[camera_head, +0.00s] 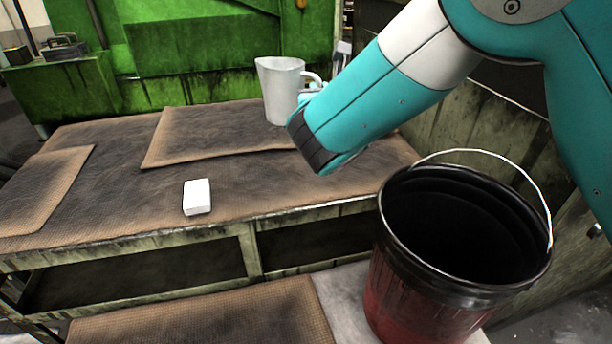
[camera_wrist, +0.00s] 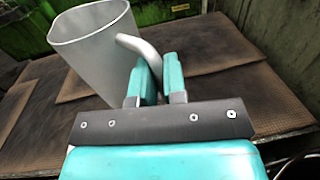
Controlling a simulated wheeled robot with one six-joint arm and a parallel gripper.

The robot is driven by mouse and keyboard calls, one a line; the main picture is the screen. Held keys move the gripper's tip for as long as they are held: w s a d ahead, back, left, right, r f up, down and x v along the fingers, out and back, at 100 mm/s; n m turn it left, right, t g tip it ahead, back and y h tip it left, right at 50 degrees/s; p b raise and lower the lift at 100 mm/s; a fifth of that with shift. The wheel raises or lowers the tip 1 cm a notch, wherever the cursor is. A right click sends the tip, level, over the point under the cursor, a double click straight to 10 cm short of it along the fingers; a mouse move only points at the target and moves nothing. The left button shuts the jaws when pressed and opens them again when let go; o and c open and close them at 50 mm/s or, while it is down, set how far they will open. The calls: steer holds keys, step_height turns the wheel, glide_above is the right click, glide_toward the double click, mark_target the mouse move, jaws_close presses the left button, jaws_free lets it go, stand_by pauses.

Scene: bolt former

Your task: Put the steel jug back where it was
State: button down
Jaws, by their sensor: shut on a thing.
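The steel jug (camera_head: 281,92) is upright at the back of the bench, over the far brown mat (camera_head: 190,135). I cannot tell whether its base touches the mat. In the wrist view the jug (camera_wrist: 95,55) is at the upper left, its open top visible. My gripper (camera_wrist: 158,72) is shut on the jug's handle (camera_wrist: 136,45), one finger on each side. In the head view my forearm comes in from the upper right and hides most of the gripper.
A small white block (camera_head: 197,197) lies on the bench front. A black and red bucket (camera_head: 430,290) with a wire handle stands at the lower right. A green machine (camera_head: 200,45) rises behind the bench. Another mat (camera_head: 40,190) lies at the left. The bench middle is clear.

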steer(key=f+b, duration=0.5)
steer(key=f, duration=0.4)
steer(key=f+b, duration=0.5)
steer(key=f, duration=0.5)
steer(key=shift+d+f, duration=0.2)
steer(key=shift+f, duration=0.05)
steer(key=shift+f, duration=0.2)
steer(key=c, duration=1.2)
jaws_free()
steer(key=shift+s+d+r+b, duration=0.1)
steer(key=shift+s+d+b, duration=0.25)
steer(key=shift+s+b, duration=1.15)
steer(key=shift+s+d+r+b, duration=0.1)
steer(key=shift+s+d+b, duration=0.3)
steer(key=shift+s, duration=2.05)
steer(key=shift+s+d+b, duration=0.25)
steer(key=shift+s+b, duration=0.85)
steer(key=shift+s, duration=0.9)
